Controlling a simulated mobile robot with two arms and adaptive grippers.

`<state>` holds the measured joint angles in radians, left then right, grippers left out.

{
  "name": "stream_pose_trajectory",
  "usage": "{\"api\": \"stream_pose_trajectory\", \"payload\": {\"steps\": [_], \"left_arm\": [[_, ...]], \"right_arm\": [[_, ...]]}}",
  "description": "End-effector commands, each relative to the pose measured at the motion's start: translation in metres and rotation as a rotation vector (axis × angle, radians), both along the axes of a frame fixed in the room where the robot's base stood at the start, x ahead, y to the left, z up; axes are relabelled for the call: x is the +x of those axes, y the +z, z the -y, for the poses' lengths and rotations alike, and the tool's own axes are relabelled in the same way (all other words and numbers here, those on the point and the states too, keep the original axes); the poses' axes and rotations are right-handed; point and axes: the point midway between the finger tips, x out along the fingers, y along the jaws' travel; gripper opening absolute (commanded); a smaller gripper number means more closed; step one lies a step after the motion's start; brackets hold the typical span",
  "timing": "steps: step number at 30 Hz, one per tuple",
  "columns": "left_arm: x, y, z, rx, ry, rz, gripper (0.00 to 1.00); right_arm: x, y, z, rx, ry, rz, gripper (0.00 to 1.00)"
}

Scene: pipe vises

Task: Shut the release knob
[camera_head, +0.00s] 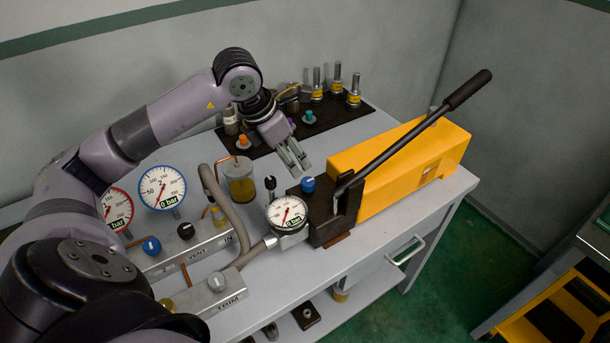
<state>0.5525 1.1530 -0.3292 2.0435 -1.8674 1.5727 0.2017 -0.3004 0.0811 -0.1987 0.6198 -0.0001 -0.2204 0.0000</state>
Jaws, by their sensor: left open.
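The yellow hand pump (405,165) stands on the grey bench with its long black lever (415,125) raised to the upper right. A blue knob (308,184) sits on the pump's dark front block (326,222); it looks like the release knob, but no label is readable there. My left gripper (298,167) is open and empty, fingers pointing down, just above and behind the blue knob and apart from it. Whether the knob is open or shut cannot be told. My right gripper is not in view.
A round gauge (287,214) reading 0 bar sits left of the pump block. Several metal fittings stand on a dark mat (340,118) behind.

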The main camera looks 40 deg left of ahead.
Motion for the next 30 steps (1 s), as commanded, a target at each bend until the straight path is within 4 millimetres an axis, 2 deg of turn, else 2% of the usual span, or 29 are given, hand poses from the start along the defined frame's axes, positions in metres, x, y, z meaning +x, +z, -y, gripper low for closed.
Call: {"api": "stream_pose_trajectory", "payload": {"steps": [9, 15, 27, 30], "left_arm": [[0.023, -0.061, 0.011, -0.003, -0.002, -0.005, 0.49], [0.032, -0.084, 0.015, -0.004, -0.002, 0.000, 0.49], [0.035, -0.092, 0.015, -0.001, -0.003, 0.001, 0.49], [0.035, -0.092, 0.015, -0.001, -0.003, 0.001, 0.43]], "right_arm": [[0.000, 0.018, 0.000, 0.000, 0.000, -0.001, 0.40], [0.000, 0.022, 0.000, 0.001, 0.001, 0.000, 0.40], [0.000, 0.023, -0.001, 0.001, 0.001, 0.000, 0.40], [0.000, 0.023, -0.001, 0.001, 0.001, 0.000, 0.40]]}}
